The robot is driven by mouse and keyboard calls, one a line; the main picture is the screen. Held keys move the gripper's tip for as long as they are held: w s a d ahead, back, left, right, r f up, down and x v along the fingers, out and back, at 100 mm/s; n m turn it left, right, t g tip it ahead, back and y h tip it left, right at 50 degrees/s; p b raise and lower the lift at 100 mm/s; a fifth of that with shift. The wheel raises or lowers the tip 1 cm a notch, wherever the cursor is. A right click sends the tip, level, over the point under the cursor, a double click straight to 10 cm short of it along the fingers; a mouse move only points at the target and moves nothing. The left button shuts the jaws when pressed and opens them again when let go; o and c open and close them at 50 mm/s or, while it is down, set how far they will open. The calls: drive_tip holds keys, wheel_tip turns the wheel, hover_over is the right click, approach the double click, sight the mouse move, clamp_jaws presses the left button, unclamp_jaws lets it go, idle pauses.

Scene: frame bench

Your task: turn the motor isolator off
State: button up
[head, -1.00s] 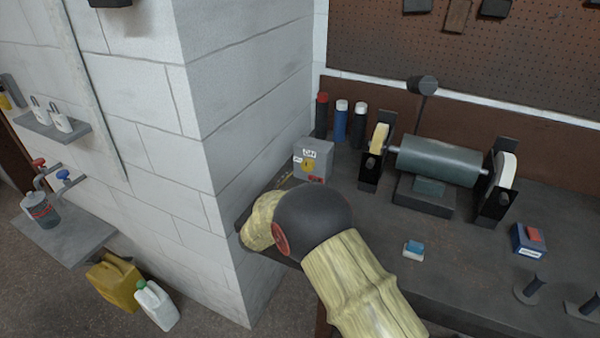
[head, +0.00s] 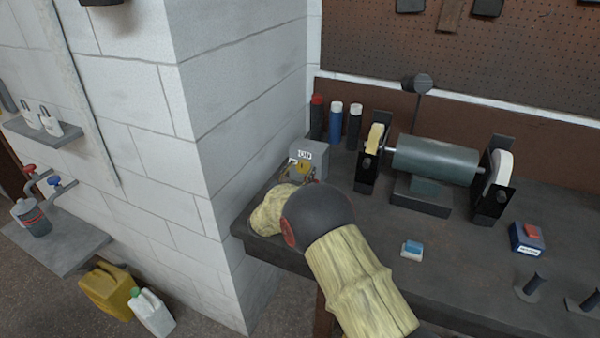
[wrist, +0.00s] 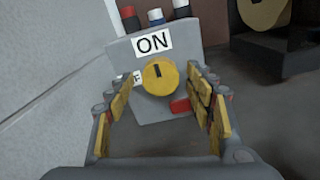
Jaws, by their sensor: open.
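The motor isolator is a grey box (head: 316,152) at the back left of the bench, beside the white block wall. In the wrist view the isolator box (wrist: 186,56) carries an "ON" label, a part-hidden label at its left, and a red part (wrist: 180,105) at lower right. Its round yellow knob (wrist: 160,76) has a dark mark pointing up towards "ON"; the knob also shows in the head view (head: 302,167). My gripper (wrist: 163,100) is open, its yellow-padded fingers either side of the knob and apart from it.
A bench grinder (head: 436,160) stands right of the isolator, its near wheel close by. Several spray cans (head: 335,122) stand behind the box. A blue-and-white block (head: 412,250) lies on the bench (head: 385,225). The wall (head: 245,130) is close on the left.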

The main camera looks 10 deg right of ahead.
drive_tip(key=shift+c, duration=0.9)
drive_tip(key=c, duration=1)
drive_tip(key=shift+n+p, duration=0.3)
drive_tip(key=shift+p, duration=0.05)
drive_tip(key=n+p, duration=0.3)
drive_tip(key=shift+r+n, duration=0.2)
drive_tip(key=shift+n, duration=0.1)
drive_tip(key=n+p, duration=0.4)
drive_tip(key=n, duration=0.1)
drive_tip(key=shift+p, duration=0.35)
drive_tip(key=n+p, duration=0.2)
drive_tip(key=n, duration=0.2)
drive_tip(key=n+p, duration=0.3)
drive_tip(key=n, duration=0.1)
drive_tip(key=shift+f+n, duration=0.1)
drive_tip(key=shift+n, duration=0.2)
